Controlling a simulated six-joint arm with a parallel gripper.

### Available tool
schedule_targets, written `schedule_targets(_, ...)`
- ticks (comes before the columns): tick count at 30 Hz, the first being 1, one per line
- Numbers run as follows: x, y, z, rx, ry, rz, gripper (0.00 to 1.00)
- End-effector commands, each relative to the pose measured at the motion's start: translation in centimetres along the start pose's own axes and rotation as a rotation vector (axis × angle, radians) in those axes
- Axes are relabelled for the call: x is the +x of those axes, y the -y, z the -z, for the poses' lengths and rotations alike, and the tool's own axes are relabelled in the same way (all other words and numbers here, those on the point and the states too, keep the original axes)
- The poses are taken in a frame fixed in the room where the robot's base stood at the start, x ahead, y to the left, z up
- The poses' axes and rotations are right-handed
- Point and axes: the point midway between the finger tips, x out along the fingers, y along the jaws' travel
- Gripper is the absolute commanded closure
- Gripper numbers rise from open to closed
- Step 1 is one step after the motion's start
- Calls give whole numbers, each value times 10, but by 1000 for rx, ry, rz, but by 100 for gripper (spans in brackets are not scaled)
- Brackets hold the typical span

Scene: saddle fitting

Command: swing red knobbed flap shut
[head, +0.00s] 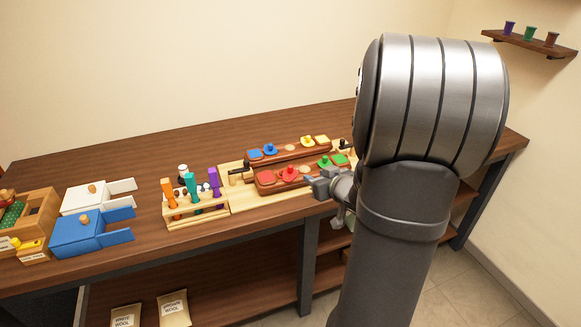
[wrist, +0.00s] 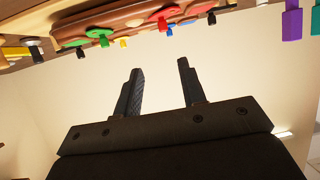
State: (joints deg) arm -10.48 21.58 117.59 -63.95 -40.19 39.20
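The red round flap with a red knob (head: 290,172) lies on the front reddish-brown wooden bar (head: 309,178), beside a red square (head: 266,178). I cannot tell how far it is swung. In the wrist view, a red flap (wrist: 165,14) with its knob shows at the top edge, beyond my fingers. My gripper (wrist: 158,84) is open, with empty space between its two dark fingers. In the head view my gripper (head: 318,185) is low at the front right of the bar, partly hidden by my arm, apart from the red flap.
The same bar has a green knobbed flap (head: 325,162) near my gripper. A second bar behind carries blue (head: 270,149) and yellow (head: 306,143) knobbed flaps. A rack of coloured handles (head: 195,204) stands left. The table behind the bars is clear.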

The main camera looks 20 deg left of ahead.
Motion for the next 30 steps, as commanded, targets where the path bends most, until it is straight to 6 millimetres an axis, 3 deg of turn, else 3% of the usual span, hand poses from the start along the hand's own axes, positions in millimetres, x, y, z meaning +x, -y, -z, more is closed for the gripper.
schedule_targets(4,-2,5,-2,0,-10,24,62)
schedule_targets(8,13,6,-2,0,-11,26,62)
schedule_targets(30,149,8,0,0,-11,22,62)
